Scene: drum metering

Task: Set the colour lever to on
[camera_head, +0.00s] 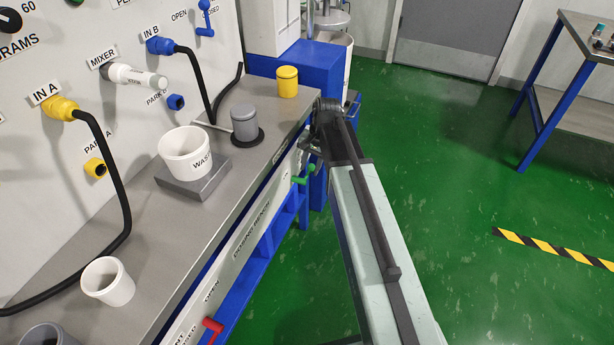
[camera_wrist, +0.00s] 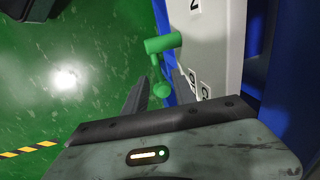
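A green lever (camera_head: 304,176) sticks out from the front face of the dosing bench, near its far end. In the wrist view the green lever (camera_wrist: 162,46) shows a thick cross handle on a thin stem with a round end. No readable label tells me that it is the colour lever. My gripper (camera_wrist: 161,80) is open, its two dark fingers on either side of the lever's lower part. I cannot tell whether they touch it. In the head view my gripper (camera_head: 311,147) is beside the bench edge, partly hidden by my arm.
A red lever (camera_head: 212,328) is on the near bench front and a blue lever (camera_head: 205,22) on the wall panel. On the bench stand a waste cup (camera_head: 186,150), a grey container (camera_head: 244,122), a yellow cup (camera_head: 287,82) and a white cup (camera_head: 108,282).

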